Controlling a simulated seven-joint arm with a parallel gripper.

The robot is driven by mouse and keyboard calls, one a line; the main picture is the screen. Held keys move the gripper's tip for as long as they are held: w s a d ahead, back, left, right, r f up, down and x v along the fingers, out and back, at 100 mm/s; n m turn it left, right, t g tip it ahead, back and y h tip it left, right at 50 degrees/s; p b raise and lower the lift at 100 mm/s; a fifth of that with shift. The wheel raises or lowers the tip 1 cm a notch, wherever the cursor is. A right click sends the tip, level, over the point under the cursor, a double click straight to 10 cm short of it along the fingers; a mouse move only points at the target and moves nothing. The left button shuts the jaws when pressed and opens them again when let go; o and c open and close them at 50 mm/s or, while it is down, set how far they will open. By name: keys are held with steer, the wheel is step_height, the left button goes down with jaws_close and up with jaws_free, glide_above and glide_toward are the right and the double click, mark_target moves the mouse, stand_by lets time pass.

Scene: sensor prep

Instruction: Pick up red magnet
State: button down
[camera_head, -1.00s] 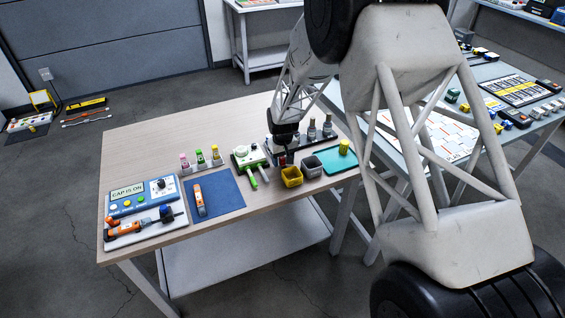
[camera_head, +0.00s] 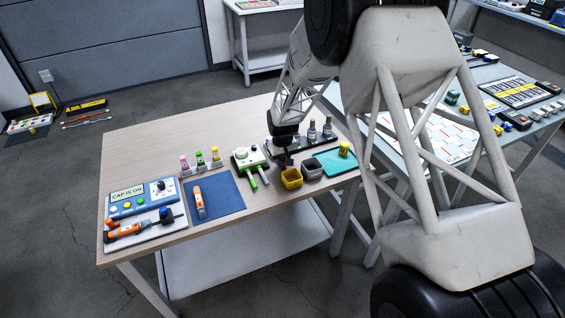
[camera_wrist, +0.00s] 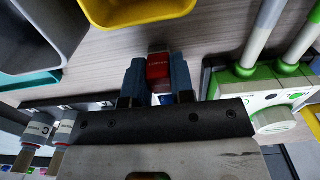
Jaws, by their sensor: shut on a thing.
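The red magnet (camera_wrist: 158,68) is a small red block in the wrist view, held between the two blue-grey fingertips of my gripper (camera_wrist: 158,80). Something blue shows just below it, between the fingers. In the head view my gripper (camera_head: 284,154) is over the table behind the yellow bin, with the magnet too small and shaded there to make out clearly. I cannot tell how far the magnet is above the tabletop.
A yellow bin (camera_head: 291,178) and a grey bin (camera_head: 312,169) stand in front of my gripper. A green-and-white device (camera_head: 249,158) is to the left. Free tabletop (camera_head: 190,125) lies at the back left.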

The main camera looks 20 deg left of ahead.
mark_target(283, 159)
steer(key=shift+r, duration=4.95)
steer(key=c, duration=1.7)
jaws_free()
steer(key=shift+a, duration=0.15)
steer(key=a+n, duration=0.2)
steer(key=n, duration=0.2)
steer(key=s+a+n, duration=0.1)
steer(key=a+n, duration=0.1)
steer(key=n, duration=0.3)
steer(key=a+n, duration=0.2)
steer(key=n, duration=0.2)
steer(key=shift+s+a+r, duration=0.2)
steer(key=shift+s+a, duration=0.05)
steer(key=shift+s, duration=0.1)
steer(key=n, duration=0.1)
steer(key=a+n, duration=0.1)
steer(key=n, duration=0.1)
steer(key=a+n, duration=0.1)
steer(key=shift+s+n, duration=0.3)
steer(key=shift+n, duration=0.1)
